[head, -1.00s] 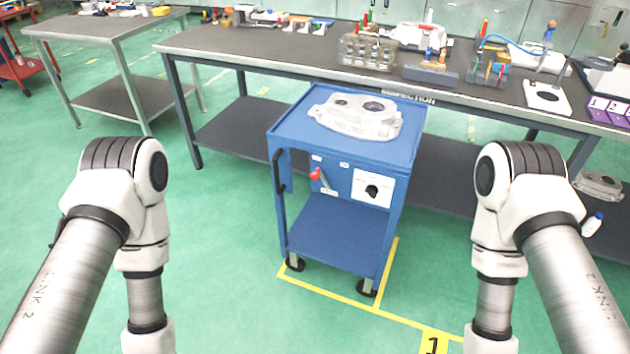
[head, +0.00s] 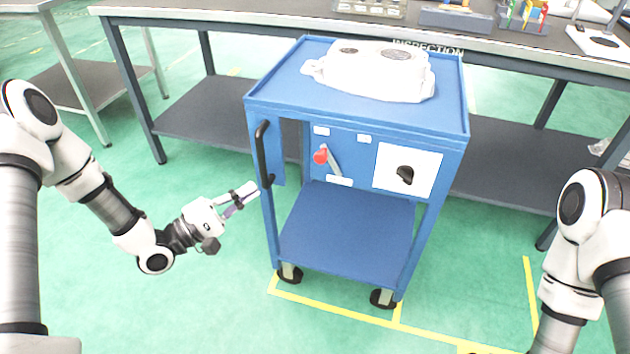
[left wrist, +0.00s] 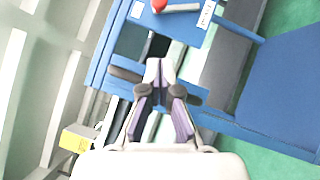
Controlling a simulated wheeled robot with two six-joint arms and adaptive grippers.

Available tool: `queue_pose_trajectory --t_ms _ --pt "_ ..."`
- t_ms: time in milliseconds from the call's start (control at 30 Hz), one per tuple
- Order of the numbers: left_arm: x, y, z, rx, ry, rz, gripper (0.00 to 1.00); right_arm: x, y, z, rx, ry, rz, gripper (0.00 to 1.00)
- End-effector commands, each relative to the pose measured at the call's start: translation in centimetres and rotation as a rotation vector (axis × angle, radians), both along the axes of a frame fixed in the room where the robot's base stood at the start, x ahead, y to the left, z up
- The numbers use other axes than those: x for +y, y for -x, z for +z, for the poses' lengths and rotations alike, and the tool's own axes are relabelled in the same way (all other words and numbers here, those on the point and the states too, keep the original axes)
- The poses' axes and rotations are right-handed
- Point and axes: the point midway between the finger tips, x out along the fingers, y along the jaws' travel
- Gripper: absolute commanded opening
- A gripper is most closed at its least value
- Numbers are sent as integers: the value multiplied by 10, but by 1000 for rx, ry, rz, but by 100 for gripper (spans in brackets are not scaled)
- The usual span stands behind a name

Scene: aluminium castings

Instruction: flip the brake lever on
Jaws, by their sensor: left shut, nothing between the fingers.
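The brake lever (head: 328,160) is on the front panel of the blue cart (head: 290,100). It has a red knob and a grey arm; the knob is at the upper left and the arm slants down to the right. In the left wrist view the red knob (left wrist: 158,5) shows at the top edge. My left gripper (head: 250,190) is shut and empty, left of the cart beside its black handle (head: 263,153), apart from the lever. It also shows in the left wrist view (left wrist: 159,66).
A white panel with a black knob (head: 405,175) is right of the lever. An aluminium casting (head: 375,72) lies on the cart top. The cart's lower shelf (head: 345,230) is bare. A long grey inspection bench (head: 215,14) stands behind. Green floor is free left of the cart.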

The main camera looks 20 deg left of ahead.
Motion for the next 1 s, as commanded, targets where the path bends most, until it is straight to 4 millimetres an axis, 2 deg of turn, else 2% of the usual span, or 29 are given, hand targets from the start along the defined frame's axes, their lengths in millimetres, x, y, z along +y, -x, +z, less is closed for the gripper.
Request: queue_pose_trajectory --t_ms 33,100,567,767,1000 --pt "5 -1 -11 -12 8 15 0 0 0 -17 0 0 0 0" --pt "8 -2 -11 -21 11 21 0 0 0 -20 0 0 0 0" --pt "3 -8 -7 -22 5 20 0 0 0 -20 -1 0 0 0" --pt "-18 -33 -2 -24 2 15 0 0 0 -31 0 0 0 0" --pt "-50 -74 8 -26 1 14 0 0 0 -45 0 0 0 0"
